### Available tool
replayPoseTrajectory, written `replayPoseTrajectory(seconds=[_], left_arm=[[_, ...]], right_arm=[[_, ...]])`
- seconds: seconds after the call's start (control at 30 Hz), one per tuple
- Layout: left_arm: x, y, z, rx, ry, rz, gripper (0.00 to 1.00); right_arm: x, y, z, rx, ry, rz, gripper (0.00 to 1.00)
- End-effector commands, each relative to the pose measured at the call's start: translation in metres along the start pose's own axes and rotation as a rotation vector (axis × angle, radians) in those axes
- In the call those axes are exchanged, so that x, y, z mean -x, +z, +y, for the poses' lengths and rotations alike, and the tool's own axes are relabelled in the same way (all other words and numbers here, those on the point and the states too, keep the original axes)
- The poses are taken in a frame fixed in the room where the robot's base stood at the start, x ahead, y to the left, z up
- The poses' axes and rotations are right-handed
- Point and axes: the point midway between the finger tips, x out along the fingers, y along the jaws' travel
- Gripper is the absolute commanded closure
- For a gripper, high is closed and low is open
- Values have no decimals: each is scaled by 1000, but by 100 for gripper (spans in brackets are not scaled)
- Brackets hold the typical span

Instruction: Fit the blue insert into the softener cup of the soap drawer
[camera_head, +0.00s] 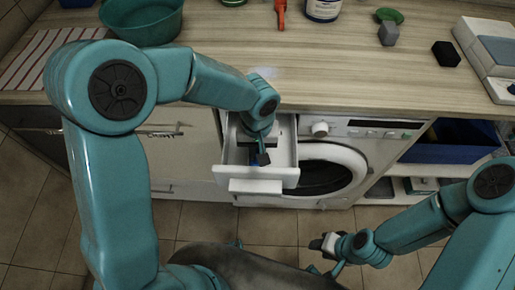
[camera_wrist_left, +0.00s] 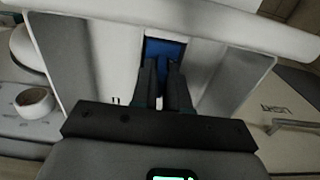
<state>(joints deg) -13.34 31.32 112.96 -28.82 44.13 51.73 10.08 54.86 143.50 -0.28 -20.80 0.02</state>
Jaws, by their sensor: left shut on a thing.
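The white soap drawer (camera_head: 282,178) is pulled out of the washing machine below the countertop. My left gripper (camera_head: 260,158) points down into the drawer and hides part of its inside. In the left wrist view, my left gripper (camera_wrist_left: 165,66) is shut on the blue insert (camera_wrist_left: 166,47), which shows at the fingertips within the middle, narrow compartment of the drawer (camera_wrist_left: 110,62). I cannot tell how deep the insert sits or whether it touches the cup's bottom. My right gripper (camera_head: 328,245) is low over the floor, away from the drawer; its jaw opening is unclear.
The washing machine's round door (camera_head: 352,165) is right of the drawer. The wooden countertop (camera_head: 330,75) above holds a teal bowl (camera_head: 142,22), a bottle (camera_head: 323,9), a black block (camera_head: 446,54) and a white box (camera_head: 492,50). A blue bin (camera_head: 452,140) stands on shelving at the right.

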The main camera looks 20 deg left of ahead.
Motion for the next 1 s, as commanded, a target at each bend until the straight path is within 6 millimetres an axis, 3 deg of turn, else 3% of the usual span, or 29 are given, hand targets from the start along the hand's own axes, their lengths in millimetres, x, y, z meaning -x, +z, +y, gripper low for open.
replayPoseTrajectory(seconds=[0.2,0.23,0.3,0.53,0.67,1.0], left_arm=[[-4,0,0,0,0,0,100],[-4,0,0,0,0,1,82],[-2,0,0,0,0,0,60],[-1,0,0,0,1,1,60],[9,-1,1,1,2,5,60],[86,-1,1,1,3,6,60]], right_arm=[[-5,0,2,0,0,0,57],[-4,0,2,0,0,0,57],[-3,0,1,0,0,0,57],[-2,0,1,0,0,0,57],[2,0,0,0,0,0,57],[7,0,-2,0,0,0,57]])
